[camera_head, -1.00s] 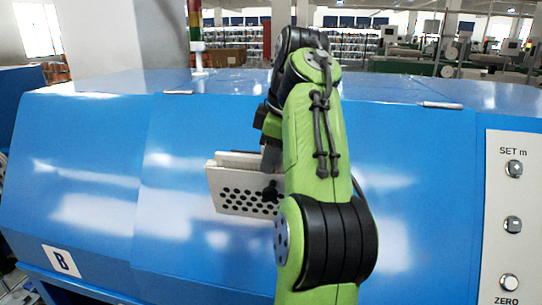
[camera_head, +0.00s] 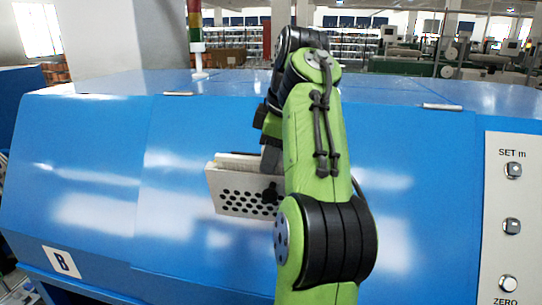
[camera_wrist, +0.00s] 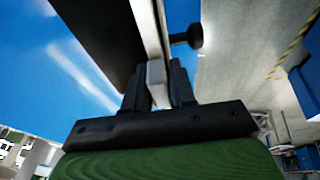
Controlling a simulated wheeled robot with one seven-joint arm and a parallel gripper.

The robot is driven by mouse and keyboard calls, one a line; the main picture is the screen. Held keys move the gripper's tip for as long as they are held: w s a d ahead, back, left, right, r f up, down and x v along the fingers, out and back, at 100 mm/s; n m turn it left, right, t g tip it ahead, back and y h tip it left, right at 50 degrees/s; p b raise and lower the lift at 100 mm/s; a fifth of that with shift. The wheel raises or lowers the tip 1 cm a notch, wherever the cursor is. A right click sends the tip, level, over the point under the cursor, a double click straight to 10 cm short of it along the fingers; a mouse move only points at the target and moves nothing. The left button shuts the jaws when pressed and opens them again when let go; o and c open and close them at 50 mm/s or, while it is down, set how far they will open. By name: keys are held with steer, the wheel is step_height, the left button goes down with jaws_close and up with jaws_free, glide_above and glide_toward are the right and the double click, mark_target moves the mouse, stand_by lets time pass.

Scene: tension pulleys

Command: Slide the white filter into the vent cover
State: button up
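The vent cover (camera_head: 228,201), a white plate with rows of dark round holes and a black knob (camera_head: 269,192), stands against the blue machine's sloped front in the head view. The pale top edge of the white filter (camera_head: 236,158) shows just behind the cover's upper rim. My gripper (camera_wrist: 158,85) is at the right end of the cover, partly hidden by my arm in the head view. In the wrist view its fingers close on a pale edge, apparently the filter's, beside the black knob (camera_wrist: 190,38). How deep the filter sits is hidden.
The blue machine (camera_head: 90,185) fills the middle, with a control panel (camera_head: 512,230) at the right. A signal lamp (camera_head: 196,35) stands behind its top. The sloped front left of the cover is clear.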

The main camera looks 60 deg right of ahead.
steer(key=o, duration=0.4)
steer(key=p+v, duration=1.1)
steer(key=v, duration=0.5)
steer(key=shift+p, duration=0.4)
steer(key=shift+f, duration=0.1)
